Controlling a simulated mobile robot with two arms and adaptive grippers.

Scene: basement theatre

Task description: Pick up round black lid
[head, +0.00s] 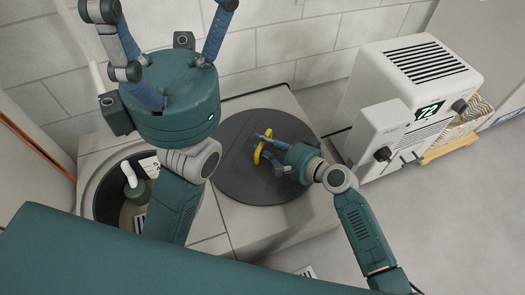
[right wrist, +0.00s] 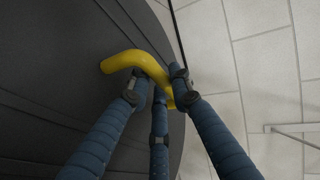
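The round black lid (head: 235,180) lies over the top of a pale block, right of a round opening. A yellow bar handle (head: 258,154) stands up from its middle; it also shows in the right wrist view (right wrist: 122,61). My right gripper (head: 265,147) reaches in from the right with its blue fingers on both sides of the handle. In the right wrist view the fingertips (right wrist: 160,78) close in around the bar and appear to touch it. My left gripper (head: 165,8) is near the camera, fingers pointing up, spread and empty.
A round opening (head: 103,190) at the left holds a green bottle-like thing (head: 136,190) and a white item. A white machine marked 72 (head: 410,85) stands to the right, a wicker basket (head: 462,128) beyond it. A block wall (head: 270,45) runs behind.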

